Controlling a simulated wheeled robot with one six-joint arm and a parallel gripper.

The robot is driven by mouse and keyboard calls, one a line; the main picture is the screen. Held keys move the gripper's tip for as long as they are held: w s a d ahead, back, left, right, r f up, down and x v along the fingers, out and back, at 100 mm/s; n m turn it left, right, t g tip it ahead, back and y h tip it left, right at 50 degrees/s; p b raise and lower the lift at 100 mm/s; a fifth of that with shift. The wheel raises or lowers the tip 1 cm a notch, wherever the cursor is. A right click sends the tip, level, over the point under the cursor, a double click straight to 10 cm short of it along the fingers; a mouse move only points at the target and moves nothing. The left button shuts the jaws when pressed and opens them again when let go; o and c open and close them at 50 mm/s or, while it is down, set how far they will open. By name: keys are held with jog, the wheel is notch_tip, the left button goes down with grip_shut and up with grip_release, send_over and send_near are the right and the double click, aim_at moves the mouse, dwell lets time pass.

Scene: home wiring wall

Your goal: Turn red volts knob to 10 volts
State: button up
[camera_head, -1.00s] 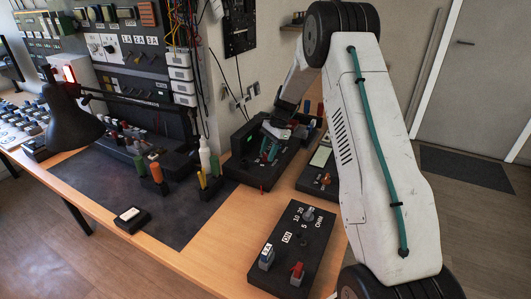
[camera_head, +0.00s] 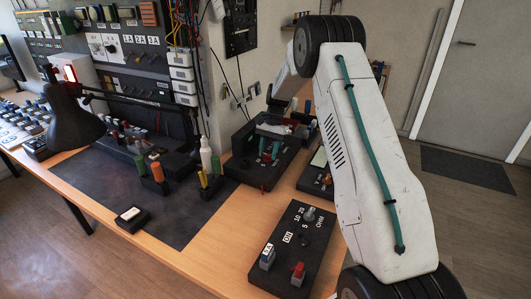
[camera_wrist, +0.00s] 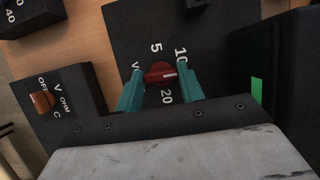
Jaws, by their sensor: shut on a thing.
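In the wrist view the red volts knob (camera_wrist: 160,72) sits on a black panel (camera_wrist: 128,22), with white labels 5, 10 and 20 around it. A label at its left is partly covered by a finger. The knob's white mark points right, below the 10 and above the 20. My gripper (camera_wrist: 161,77) has teal fingers on the left and right ends of the knob and is shut on it. In the head view my gripper (camera_head: 269,151) is over the black meter box (camera_head: 240,172) at the table's back; the knob is hidden there.
An orange knob box (camera_wrist: 42,101) marked OFF, V, OHM stands left of the panel. A black OHM box (camera_head: 317,250) with blue and red switches is nearer on the table (camera_head: 225,240). A white bottle (camera_head: 205,153) and colored-handled tools stand left of the meter box.

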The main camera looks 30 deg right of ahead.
jog(key=n+h, duration=0.1)
jog(key=n, duration=0.2)
jog(key=n+g, duration=0.1)
jog(key=n, duration=0.1)
jog(key=shift+n+h, duration=0.4)
jog(key=shift+c, duration=0.2)
jog(key=shift+g, duration=0.3)
jog(key=o, duration=1)
jog(key=v, duration=0.7)
jog(key=shift+r, duration=0.4)
jog(key=shift+w, duration=0.1)
